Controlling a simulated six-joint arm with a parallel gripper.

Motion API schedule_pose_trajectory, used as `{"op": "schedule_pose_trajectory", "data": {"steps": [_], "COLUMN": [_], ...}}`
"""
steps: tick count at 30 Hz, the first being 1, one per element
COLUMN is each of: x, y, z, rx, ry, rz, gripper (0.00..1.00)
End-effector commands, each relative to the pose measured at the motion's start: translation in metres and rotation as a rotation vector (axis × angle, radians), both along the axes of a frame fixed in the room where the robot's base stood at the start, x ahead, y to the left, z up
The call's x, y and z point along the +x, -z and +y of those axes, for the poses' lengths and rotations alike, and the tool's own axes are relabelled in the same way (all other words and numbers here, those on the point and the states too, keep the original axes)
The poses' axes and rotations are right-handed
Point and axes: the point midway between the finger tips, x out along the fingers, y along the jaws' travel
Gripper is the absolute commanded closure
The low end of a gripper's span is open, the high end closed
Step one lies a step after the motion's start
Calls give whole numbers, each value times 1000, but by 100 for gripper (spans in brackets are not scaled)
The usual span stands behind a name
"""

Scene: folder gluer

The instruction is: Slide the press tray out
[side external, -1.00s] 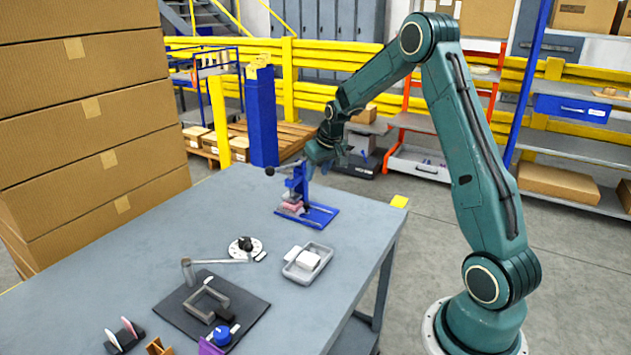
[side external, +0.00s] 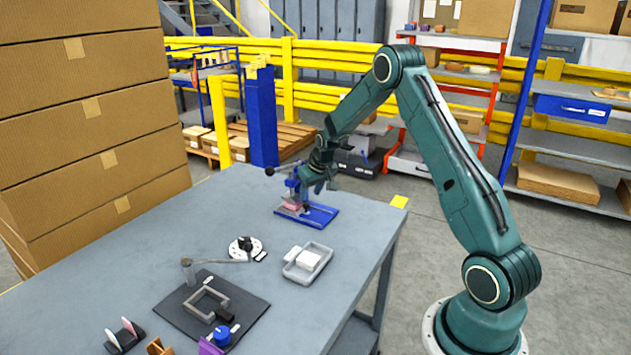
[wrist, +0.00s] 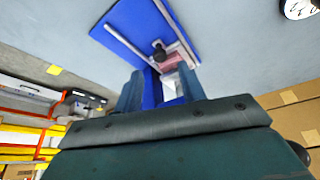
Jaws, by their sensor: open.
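The blue press (side external: 322,214) stands near the far right edge of the grey table, its upright frame at the left of a flat base plate. A lever with a black ball (side external: 270,171) sticks out to the left. The pink press tray (side external: 291,204) sits low in the frame. In the wrist view the tray (wrist: 172,61) shows partly, with a dark knob (wrist: 159,52) beside it and pale rails on the blue base. My gripper (side external: 319,184) is open, close beside the upper frame and above the base plate. In the wrist view its fingers (wrist: 160,88) are apart; contact cannot be told.
A grey tray with white blocks (side external: 307,261) lies in front of the press. A white dial (side external: 245,249) and a dark mat with a bracket (side external: 205,303) lie further forward. Stacked cardboard boxes (side external: 85,120) stand at the left. Bare table surrounds the press.

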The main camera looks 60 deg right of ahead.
Motion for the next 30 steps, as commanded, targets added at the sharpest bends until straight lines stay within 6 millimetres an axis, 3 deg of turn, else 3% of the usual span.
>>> {"op": "schedule_pose_trajectory", "data": {"steps": [10, 25, 30], "x": [13, 17, 17], "y": [36, 44, 44], "z": [-6, -7, -7], "rx": [0, -1, -1], "ry": [0, 0, 0], "rz": [1, 0, 0], "gripper": [60, 60, 93]}}
